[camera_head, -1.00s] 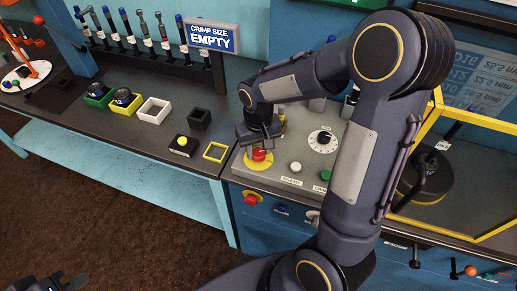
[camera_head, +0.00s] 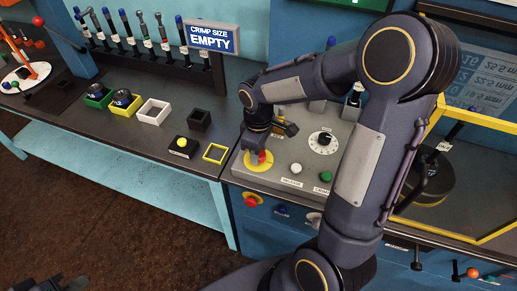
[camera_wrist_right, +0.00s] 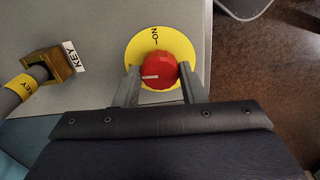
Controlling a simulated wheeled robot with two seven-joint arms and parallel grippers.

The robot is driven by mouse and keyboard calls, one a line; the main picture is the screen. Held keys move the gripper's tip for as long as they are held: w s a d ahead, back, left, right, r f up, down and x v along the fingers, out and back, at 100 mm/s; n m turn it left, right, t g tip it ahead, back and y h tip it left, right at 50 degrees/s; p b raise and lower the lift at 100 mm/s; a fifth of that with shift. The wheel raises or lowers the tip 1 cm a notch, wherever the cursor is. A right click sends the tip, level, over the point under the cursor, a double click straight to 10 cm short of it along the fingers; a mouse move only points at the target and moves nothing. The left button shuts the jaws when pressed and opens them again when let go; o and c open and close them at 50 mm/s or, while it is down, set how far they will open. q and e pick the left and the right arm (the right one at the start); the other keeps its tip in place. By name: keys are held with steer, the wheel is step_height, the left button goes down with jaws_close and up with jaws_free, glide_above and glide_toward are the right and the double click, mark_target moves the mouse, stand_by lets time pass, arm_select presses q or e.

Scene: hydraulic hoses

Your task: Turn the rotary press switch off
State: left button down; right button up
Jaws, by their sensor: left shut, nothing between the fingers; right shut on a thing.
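The rotary press switch is a red knob (camera_wrist_right: 158,72) on a round yellow plate (camera_wrist_right: 137,50) on the grey control panel (camera_head: 255,180). A white line on the knob points left in the right wrist view, away from the ON lettering on the plate. My right gripper (camera_wrist_right: 160,88) is shut on the knob, one finger on each side. In the head view the gripper (camera_head: 260,152) comes down from above and partly hides the red knob (camera_head: 265,157). My left gripper (camera_head: 62,283) shows at the bottom left corner, shut and empty, far from the panel.
A black dial (camera_head: 325,138), a white button (camera_head: 296,168) and a green button (camera_head: 325,177) share the panel. A brass key piece (camera_wrist_right: 60,63) with a KEY tag is beside the knob. A yellow-framed guard (camera_head: 440,108) stands right. The display (camera_head: 211,37) reads CRIMP SIZE EMPTY.

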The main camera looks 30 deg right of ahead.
steer(key=shift+r+n, duration=0.1)
steer(key=shift+n, duration=0.4)
steer(key=o, duration=1)
step_height(320, 180, up, 8)
steer(key=shift+f, duration=0.15)
stand_by(0.3)
steer(key=shift+s+r, duration=0.2)
steer(key=shift+s, duration=0.1)
steer(key=s+a+r+m+t+y, duration=0.1)
steer(key=s+a+m+t+y, duration=0.1)
steer(key=s+m, duration=0.3)
steer(key=s+a+r+m+t+y, duration=0.1)
steer(key=s+m, duration=0.4)
steer(key=s, duration=0.6)
steer(key=a+t, duration=0.1)
steer(key=t, duration=0.1)
steer(key=shift+s+a+t+y, duration=0.2)
steer(key=shift+t+y, duration=0.1)
steer(key=shift+y, duration=0.1)
